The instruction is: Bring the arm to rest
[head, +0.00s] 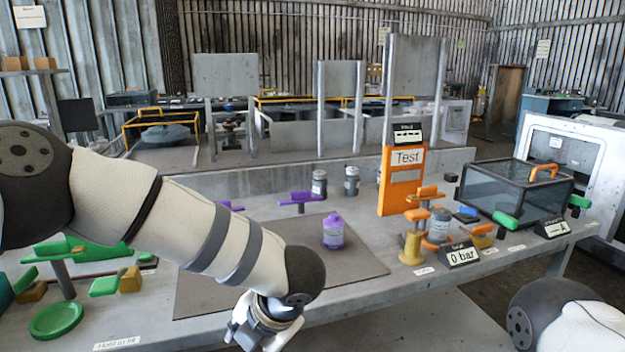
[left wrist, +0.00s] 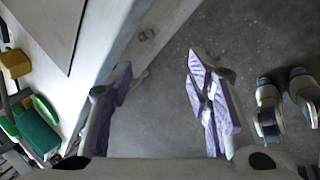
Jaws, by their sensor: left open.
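My left arm reaches in from the left across the bench in the head view. Its gripper (head: 262,325) hangs low at the bench's front edge, and its fingers are mostly cut off by the bottom of the picture. In the left wrist view the left gripper (left wrist: 163,90) is open, its two purple-padded fingers wide apart with nothing between them. Bare floor shows below the gap, and the bench edge is to the left of the fingers. Of my right arm only a pale link shows at the lower right of the head view; its gripper is not seen there.
A purple-lidded jar (head: 333,232) stands on the grey mat (head: 345,262). An orange test stand (head: 400,180), orange fixture with a grey canister (head: 439,226) and dark clear-lidded box (head: 520,188) stand on the right. Green parts (head: 57,319) lie at left, near the arm.

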